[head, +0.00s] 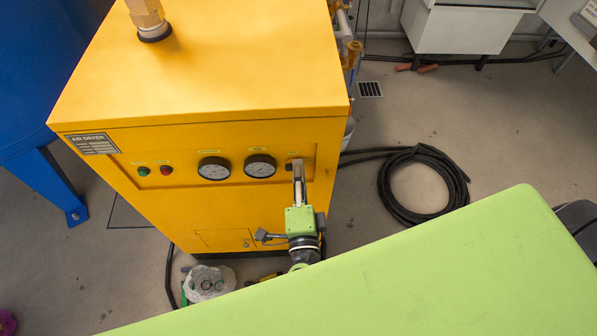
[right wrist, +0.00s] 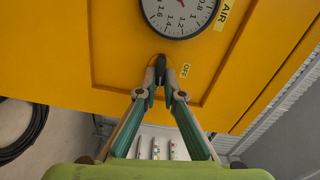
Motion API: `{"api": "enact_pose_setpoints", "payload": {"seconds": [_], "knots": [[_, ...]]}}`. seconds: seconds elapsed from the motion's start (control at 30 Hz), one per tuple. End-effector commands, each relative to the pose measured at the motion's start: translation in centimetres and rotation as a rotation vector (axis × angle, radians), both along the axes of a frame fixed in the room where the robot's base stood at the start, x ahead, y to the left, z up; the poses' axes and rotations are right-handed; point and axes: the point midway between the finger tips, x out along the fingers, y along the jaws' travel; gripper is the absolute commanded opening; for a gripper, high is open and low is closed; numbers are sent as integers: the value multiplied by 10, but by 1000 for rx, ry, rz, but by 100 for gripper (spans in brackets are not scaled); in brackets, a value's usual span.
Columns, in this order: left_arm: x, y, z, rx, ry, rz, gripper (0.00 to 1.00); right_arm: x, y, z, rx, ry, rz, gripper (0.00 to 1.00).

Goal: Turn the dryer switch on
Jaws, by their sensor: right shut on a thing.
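The yellow air dryer (head: 200,75) stands ahead of me with a front panel. Its small black switch (right wrist: 160,60) is at the panel's right end, below the large gauge in the right wrist view, with an "OFF" label (right wrist: 185,70) beside it. My right gripper (head: 298,166) reaches up to the panel there, and in the right wrist view its fingertips (right wrist: 160,74) are closed in on both sides of the switch. The fingers hide part of the switch, so its turned position is unclear. My left gripper is not in view.
On the panel are a green button (head: 143,171), a red button (head: 166,170) and two gauges (head: 214,168). A coiled black hose (head: 425,185) lies on the floor at the right. A blue tank (head: 40,85) stands close on the left.

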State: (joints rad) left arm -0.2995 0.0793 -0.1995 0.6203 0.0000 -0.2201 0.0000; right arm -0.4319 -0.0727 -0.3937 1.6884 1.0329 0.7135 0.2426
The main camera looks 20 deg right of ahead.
Motion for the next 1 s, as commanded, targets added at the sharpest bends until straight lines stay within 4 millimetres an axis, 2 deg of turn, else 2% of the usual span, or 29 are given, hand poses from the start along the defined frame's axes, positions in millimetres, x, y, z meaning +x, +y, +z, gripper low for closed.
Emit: {"api": "enact_pose_setpoints", "payload": {"seconds": [0.33, 0.9, 0.93, 0.97, 1.0], "knots": [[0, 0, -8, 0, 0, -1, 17, -1, 0, -4, 139, -37, 0, 0], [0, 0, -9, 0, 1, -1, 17, -1, 0, -4, 166, -44, -1, 0], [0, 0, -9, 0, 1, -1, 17, -1, 0, -4, 166, -44, -1, 16], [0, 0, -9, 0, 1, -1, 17, -1, 0, -4, 165, -43, -1, 24], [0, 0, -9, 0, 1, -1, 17, -1, 0, -4, 165, -43, -1, 25]]}}
